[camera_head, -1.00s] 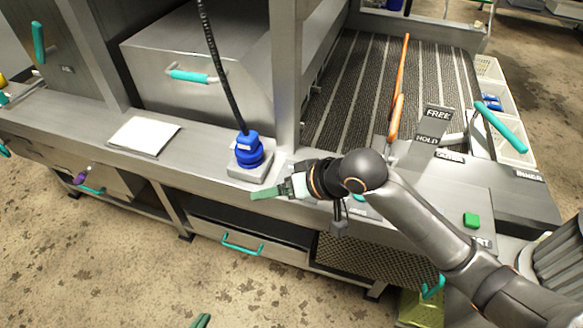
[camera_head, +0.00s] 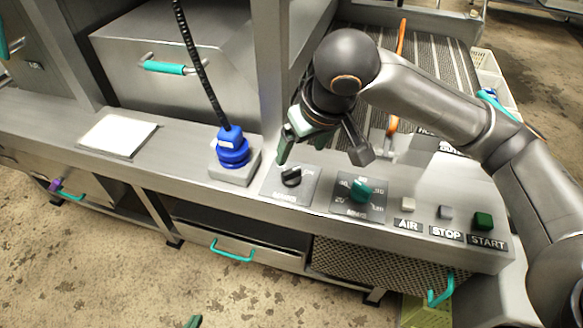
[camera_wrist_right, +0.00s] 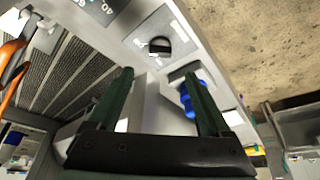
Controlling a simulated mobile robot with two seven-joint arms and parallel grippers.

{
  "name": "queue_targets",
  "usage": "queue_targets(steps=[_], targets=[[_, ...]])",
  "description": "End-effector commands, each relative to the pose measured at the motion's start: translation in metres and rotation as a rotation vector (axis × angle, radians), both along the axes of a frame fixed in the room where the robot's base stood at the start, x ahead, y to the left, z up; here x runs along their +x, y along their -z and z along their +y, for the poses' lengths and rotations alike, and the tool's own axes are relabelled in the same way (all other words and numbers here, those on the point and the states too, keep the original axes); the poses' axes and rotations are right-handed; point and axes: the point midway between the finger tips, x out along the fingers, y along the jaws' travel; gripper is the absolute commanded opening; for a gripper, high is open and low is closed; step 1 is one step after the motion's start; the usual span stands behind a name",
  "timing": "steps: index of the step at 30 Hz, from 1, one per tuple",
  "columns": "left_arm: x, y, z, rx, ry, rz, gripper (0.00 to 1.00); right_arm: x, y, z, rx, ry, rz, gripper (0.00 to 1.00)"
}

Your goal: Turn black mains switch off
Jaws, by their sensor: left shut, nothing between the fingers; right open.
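The black mains switch (camera_head: 291,176) is a round knob on a light plate on the steel counter, right of the blue plug. In the right wrist view the switch (camera_wrist_right: 160,47) shows beyond the fingertips, with small lettering by it that I cannot read. My right gripper (camera_head: 286,148) is above and just behind the switch, fingers pointing down. In its wrist view the right gripper (camera_wrist_right: 158,76) is open, with nothing held and a gap to the switch. Only a green tip of my left gripper (camera_head: 193,321) shows at the bottom edge, shut and empty, far from the counter.
A blue plug (camera_head: 233,150) with a black cable stands left of the switch. A white pad (camera_head: 118,136) lies on the left counter.

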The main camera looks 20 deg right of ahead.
Motion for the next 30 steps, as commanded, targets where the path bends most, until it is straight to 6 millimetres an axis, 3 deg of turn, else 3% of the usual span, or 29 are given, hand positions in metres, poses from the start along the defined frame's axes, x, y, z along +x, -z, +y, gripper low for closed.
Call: queue_targets(steps=[1,6,12,18,26,30], targets=[[0.000,0.006,0.000,0.001,0.001,0.000,0.00,0.003,0.015,0.000,-0.002,0.001,0.006,0.82],[-0.003,0.014,0.000,0.001,0.002,0.003,0.00,0.017,0.048,0.003,-0.001,0.000,0.004,0.82],[-0.007,0.018,0.002,0.002,-0.002,0.005,0.00,0.029,0.074,0.006,0.000,-0.001,0.001,0.82],[-0.006,0.018,0.004,0.004,-0.004,0.001,0.00,0.034,0.085,0.007,0.000,-0.002,0.000,0.82],[-0.005,0.018,0.004,0.005,-0.004,0.002,0.00,0.034,0.085,0.007,0.001,-0.003,0.000,0.82],[-0.006,0.019,0.004,0.005,-0.004,0.002,0.00,0.034,0.085,0.007,0.001,-0.003,0.000,0.68]])
